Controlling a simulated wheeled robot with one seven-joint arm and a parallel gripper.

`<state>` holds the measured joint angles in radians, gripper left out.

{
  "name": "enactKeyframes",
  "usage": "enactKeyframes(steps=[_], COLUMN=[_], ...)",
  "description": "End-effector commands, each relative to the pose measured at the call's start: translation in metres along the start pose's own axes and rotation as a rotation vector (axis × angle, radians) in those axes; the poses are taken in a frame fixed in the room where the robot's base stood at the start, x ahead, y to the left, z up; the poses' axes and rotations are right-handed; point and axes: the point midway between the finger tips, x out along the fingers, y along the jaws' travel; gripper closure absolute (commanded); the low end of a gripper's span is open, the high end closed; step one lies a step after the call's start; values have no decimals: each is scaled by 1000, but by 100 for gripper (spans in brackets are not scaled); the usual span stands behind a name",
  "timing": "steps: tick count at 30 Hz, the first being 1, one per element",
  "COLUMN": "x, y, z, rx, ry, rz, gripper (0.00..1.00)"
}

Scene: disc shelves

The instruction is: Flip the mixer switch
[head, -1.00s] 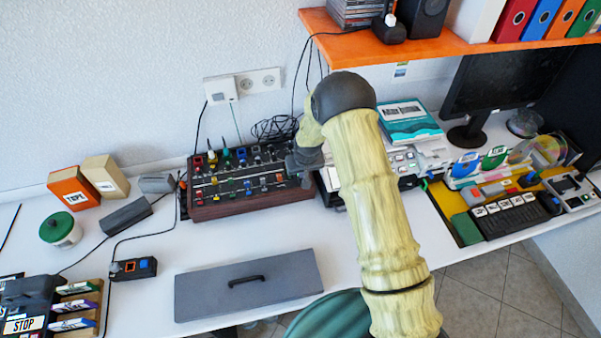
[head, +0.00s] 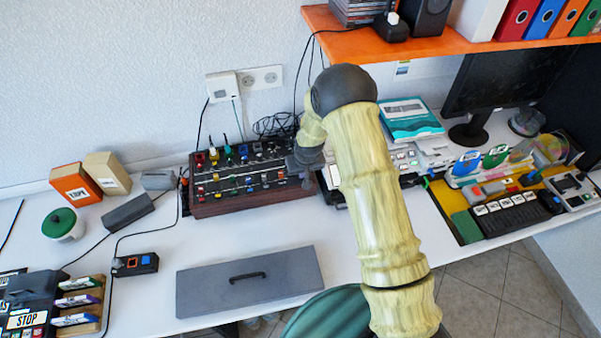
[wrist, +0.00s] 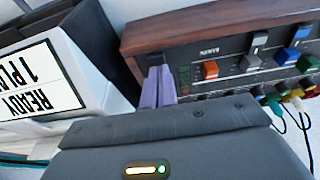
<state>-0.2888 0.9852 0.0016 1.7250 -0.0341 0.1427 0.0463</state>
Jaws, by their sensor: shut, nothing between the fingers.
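The mixer (head: 252,178) is a dark panel in a wooden case with rows of coloured sliders and knobs, against the wall on the desk. My gripper (head: 303,178) is at the mixer's right end in the head view. In the wrist view the mixer (wrist: 180,38) fills the upper right, with orange, grey and blue sliders. My gripper (wrist: 158,88) shows there as two purple fingers, shut and empty, at the mixer's corner beside an orange slider (wrist: 210,70). I cannot tell whether the fingertips touch the panel. I cannot pick out the mixer switch for certain; it may be hidden behind the fingers.
A white device with a READY display (wrist: 42,82) stands close to the gripper's left in the wrist view. Cables hang by the mixer. An orange shelf (head: 440,45) overhangs at the upper right. A grey lidded panel (head: 225,288) lies in front of the mixer.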

Motion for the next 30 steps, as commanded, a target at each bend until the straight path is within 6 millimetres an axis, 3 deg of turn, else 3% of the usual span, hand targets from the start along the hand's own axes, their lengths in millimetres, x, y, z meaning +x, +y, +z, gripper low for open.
enactKeyframes(steps=[7,11,24,30], x=[-41,-53,-117,-131], y=[2,-2,-3,-2], z=[-10,-5,4,6], rx=[2,-4,-7,-3], ry=[0,1,2,-1], rz=[0,-1,-2,-1], gripper=[100,100,100,100])
